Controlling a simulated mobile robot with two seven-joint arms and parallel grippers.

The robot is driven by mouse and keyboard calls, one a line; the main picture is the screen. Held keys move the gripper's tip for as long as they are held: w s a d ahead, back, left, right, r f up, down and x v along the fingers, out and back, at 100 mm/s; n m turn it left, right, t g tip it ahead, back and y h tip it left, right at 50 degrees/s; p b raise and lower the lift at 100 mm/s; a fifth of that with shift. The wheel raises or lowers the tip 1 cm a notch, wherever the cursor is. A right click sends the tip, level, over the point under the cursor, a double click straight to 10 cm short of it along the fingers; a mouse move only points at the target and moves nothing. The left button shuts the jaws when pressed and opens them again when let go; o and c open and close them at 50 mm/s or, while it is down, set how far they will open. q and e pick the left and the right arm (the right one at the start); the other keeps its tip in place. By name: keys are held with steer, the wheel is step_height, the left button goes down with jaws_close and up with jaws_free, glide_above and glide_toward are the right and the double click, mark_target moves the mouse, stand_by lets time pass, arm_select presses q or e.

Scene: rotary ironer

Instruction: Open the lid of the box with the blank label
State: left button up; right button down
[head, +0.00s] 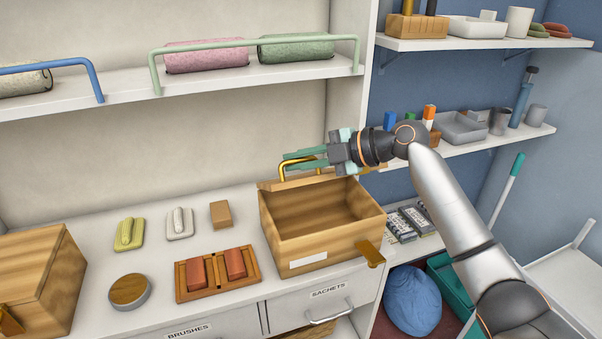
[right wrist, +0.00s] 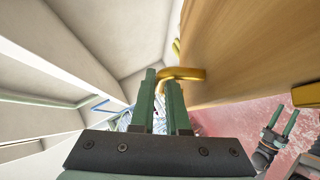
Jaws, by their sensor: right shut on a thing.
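The wooden box (head: 275,229) with a blank white label (head: 308,260) on its front stands on the counter, and I see into its empty inside. Its lid (head: 275,184) is swung up at the back, seen nearly edge-on; its wooden face fills the upper right of the right wrist view (right wrist: 245,50). A brass handle (head: 283,171) is on the lid and shows in the right wrist view (right wrist: 188,74). My right gripper (head: 305,161) is shut on this handle. My left gripper (right wrist: 279,122) shows only in the right wrist view, its fingers apart and empty.
A second wooden box (head: 38,270) stands at the left. A tray with reddish blocks (head: 218,288), a round tin (head: 129,290) and brushes (head: 129,233) lie between the boxes. A shelf with a green rail (head: 255,45) runs above; side shelves (head: 480,138) are at the right.

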steer(key=shift+w+a+r, duration=0.1)
steer(key=shift+w+r, duration=0.25)
steer(key=shift+w, duration=0.05)
steer(key=c, duration=1.2)
jaws_free()
steer(key=shift+b+v, duration=1.25)
steer(key=shift+v, duration=5.05)
steer(key=shift+f, duration=0.2)
